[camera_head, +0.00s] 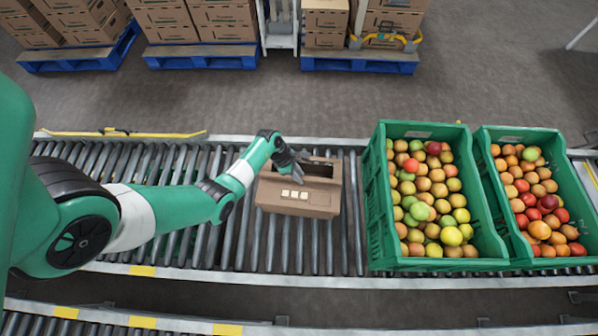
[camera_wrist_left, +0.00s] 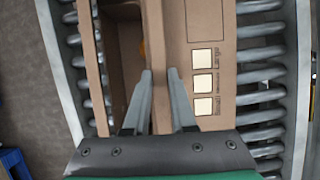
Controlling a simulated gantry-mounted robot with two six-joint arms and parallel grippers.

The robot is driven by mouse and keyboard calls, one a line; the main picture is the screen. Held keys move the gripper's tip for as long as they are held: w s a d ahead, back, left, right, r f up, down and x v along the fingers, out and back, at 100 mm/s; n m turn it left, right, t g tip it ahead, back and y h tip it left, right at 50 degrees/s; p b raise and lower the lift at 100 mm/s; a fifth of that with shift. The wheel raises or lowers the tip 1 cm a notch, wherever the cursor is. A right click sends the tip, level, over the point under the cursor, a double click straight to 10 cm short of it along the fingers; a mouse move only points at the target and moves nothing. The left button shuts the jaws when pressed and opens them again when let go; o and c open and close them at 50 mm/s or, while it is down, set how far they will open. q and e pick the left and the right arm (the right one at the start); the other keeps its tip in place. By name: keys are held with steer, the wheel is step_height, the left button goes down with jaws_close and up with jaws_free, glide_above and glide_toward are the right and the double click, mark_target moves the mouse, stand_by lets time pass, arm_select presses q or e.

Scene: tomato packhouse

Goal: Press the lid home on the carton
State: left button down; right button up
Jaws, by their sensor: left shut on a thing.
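The brown carton (camera_head: 325,202) sits on the roller conveyor with its top partly open and a dark interior showing. A brown panel with three pale squares (camera_wrist_left: 230,75) and small print faces my left wrist camera; I cannot tell whether it is the lid or the carton's wall. My left gripper (camera_head: 297,178) is at the carton's open top. In the left wrist view its fingers (camera_wrist_left: 159,75) stand either side of the cardboard edge beside the opening, shut on it. An orange-coloured bit shows inside the carton. My right gripper is not in view.
Two green crates (camera_head: 380,235) (camera_head: 501,215) of tomatoes stand to the right of the carton on the conveyor (camera_head: 345,245). Rollers left of and in front of the carton are bare, apart from my arm above. Stacked boxes on blue pallets (camera_head: 358,64) stand behind.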

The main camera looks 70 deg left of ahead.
arm_select(q)
steer(key=shift+f+b, duration=1.3)
steer(key=shift+f, duration=0.5)
stand_by(0.6)
steer(key=c, duration=0.7)
jaws_free()
steer(key=shift+c, duration=1.4)
step_height(320, 180, up, 8)
steer(key=p, duration=0.8)
steer(key=shift+r+p, duration=0.1)
steer(key=shift+p, duration=0.2)
steer(key=shift+d, duration=0.1)
